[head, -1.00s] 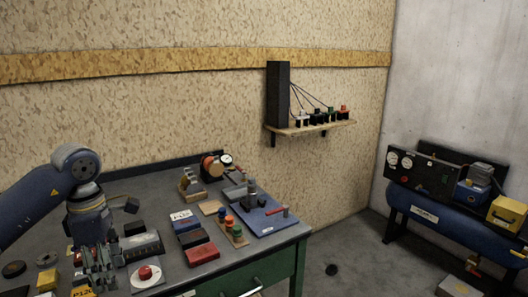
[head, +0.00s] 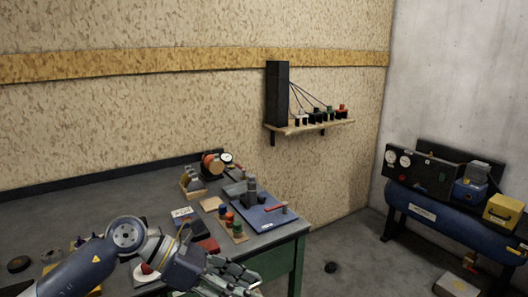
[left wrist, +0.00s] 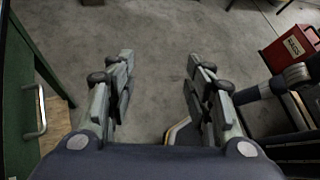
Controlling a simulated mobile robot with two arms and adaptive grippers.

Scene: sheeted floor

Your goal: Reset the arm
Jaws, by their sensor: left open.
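My left arm comes in from the lower left of the head view and passes over the front of the workbench. My left gripper (head: 232,277) is at the bench's front edge, low in the picture. My right gripper does not show in the head view.
The grey workbench (head: 100,205) holds a blue plate (head: 262,215), colored knobs (head: 229,218) and a gauge (head: 226,158). A green drawer front with a handle (left wrist: 40,110) is left of the gripper. A red box (left wrist: 290,48) stands right. A blue tank (head: 445,217) is by the wall.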

